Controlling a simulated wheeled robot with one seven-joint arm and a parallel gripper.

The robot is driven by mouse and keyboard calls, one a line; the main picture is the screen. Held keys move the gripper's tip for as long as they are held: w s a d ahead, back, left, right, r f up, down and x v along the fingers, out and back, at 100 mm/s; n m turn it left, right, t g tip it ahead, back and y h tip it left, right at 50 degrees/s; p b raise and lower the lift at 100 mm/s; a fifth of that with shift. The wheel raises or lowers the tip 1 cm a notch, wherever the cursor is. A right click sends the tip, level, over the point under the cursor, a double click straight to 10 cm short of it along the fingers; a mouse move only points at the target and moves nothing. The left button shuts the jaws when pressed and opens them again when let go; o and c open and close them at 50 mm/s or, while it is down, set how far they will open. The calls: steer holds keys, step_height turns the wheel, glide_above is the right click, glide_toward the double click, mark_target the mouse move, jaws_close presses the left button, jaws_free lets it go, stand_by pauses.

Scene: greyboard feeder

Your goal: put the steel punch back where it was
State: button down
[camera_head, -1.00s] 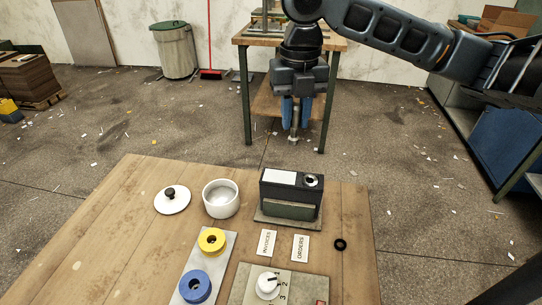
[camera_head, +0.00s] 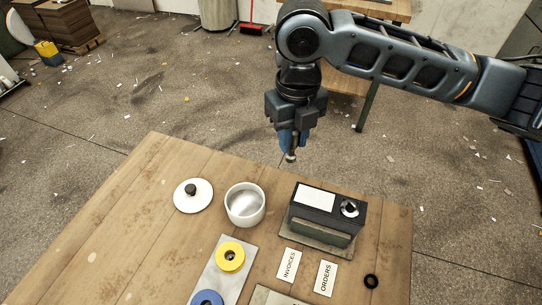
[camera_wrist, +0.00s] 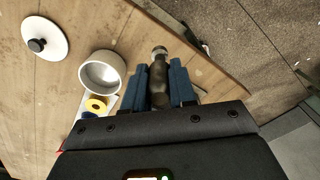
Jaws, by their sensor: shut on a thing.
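My gripper (camera_head: 292,145) is shut on the steel punch (camera_head: 291,157), whose lower end sticks out below the blue fingers. In the wrist view the punch (camera_wrist: 158,75) shows between the two blue fingers, with a pale metal end. My gripper hangs in the air near the table's far edge, behind the black box (camera_head: 328,205) and apart from it. The black box has a white label and a round metal-rimmed hole on top, and sits on a greenish-grey base. Whether the hole is empty is unclear.
On the wooden table (camera_head: 120,235) stand a white pot (camera_head: 245,204), its lid (camera_head: 193,195), a yellow ring (camera_head: 230,257), a blue ring (camera_head: 207,298), INVOICES (camera_head: 289,264) and ORDERS (camera_head: 326,277) cards, and a small black ring (camera_head: 371,281). Bare wood lies at the left.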

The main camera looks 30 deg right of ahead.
steer(key=shift+w+a+f+p, duration=0.2)
steer(key=shift+w+a+f, duration=0.15)
steer(key=shift+a+f, duration=0.6)
steer(key=shift+w+a+f+p, duration=0.25)
steer(key=shift+w+a+f, duration=0.2)
steer(key=shift+f, duration=0.85)
steer(key=shift+w+a+f+p, duration=0.25)
steer(key=shift+a+f, duration=0.5)
steer(key=shift+f, duration=0.4)
steer(key=shift+f, duration=0.2)
steer(key=c, duration=0.9)
jaws_free()
steer(key=shift+r, duration=0.15)
step_height(320, 180, up, 12)
steer(key=shift+r+b, duration=0.1)
steer(key=shift+b, duration=0.65)
